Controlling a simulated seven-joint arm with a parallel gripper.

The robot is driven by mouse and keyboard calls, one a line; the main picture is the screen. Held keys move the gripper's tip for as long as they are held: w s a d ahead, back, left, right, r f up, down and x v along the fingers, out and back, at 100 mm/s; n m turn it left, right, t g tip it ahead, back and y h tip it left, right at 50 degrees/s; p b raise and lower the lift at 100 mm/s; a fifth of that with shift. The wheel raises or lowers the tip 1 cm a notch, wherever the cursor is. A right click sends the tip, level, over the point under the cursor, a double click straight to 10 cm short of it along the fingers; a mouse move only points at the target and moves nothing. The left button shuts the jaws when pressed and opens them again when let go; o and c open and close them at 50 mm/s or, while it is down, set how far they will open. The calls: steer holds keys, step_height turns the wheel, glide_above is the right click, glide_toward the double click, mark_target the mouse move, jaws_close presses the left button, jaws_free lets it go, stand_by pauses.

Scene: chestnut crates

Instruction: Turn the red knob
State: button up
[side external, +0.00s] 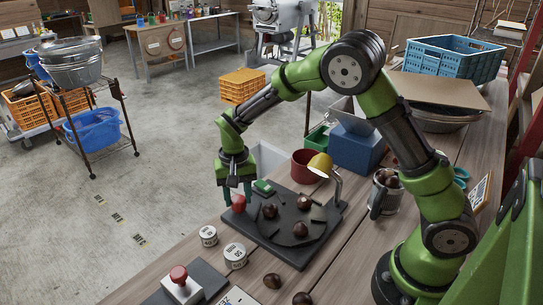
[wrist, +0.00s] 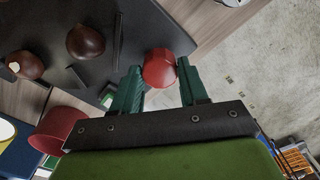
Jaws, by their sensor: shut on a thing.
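The red knob (side external: 239,205) sits at the left corner of a dark board (side external: 300,258) on the wooden table. My gripper (side external: 238,198) points down over that corner with a green finger on each side of the knob. In the wrist view the red knob (wrist: 159,70) lies between the two fingertips of my gripper (wrist: 158,68), and the jaws are shut on it. The fingers partly cover the knob's sides, and I cannot tell its turning angle.
White tins (side external: 235,254) and a red push button (side external: 178,273) stand nearer the front. A red pot (side external: 304,168) is behind the board.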

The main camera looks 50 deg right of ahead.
mark_target(240, 201)
steer(key=o, duration=1.1)
steer(key=shift+c, duration=0.2)
step_height(240, 201, up, 17)
steer(key=s+d+r+n+t+y, duration=0.1)
steer(key=s+t, duration=0.2)
steer(key=s, duration=0.7)
steer(key=s+d+r+n+t+y, duration=0.1)
steer(key=s+t, duration=0.3)
steer(key=s, duration=0.6)
steer(key=shift+s+r+n, duration=0.35)
steer(key=shift+r+n, duration=0.1)
steer(key=shift+n, duration=0.25)
